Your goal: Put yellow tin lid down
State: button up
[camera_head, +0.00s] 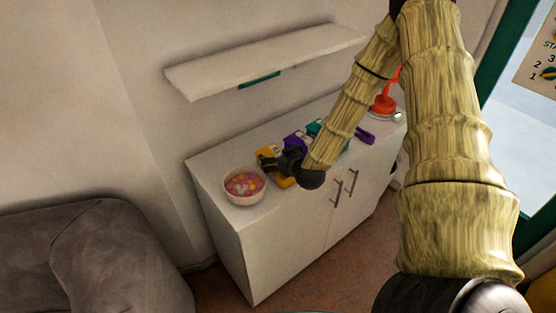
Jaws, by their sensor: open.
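A yellow tin (284,182) stands on the white cabinet top, just right of the bowl. My black gripper (266,162) is over it and hides much of it. More yellow shows behind the gripper; I cannot tell which part is the lid and which is the tin, or whether the lid lies flat. My gripper is open, though its fingertips are small and dark in this view. I cannot tell whether the fingers touch the yellow surface.
A bowl of pink and yellow pieces (244,188) stands at the cabinet's left end. Purple (295,141) and teal (314,128) tins stand behind my arm. A purple object (364,136) and a red object (382,105) are farther right. A shelf (265,60) hangs above.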

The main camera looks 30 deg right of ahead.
jog(key=c, duration=0.9)
jog(key=shift+c, duration=0.2)
jog(key=shift+r, duration=0.15)
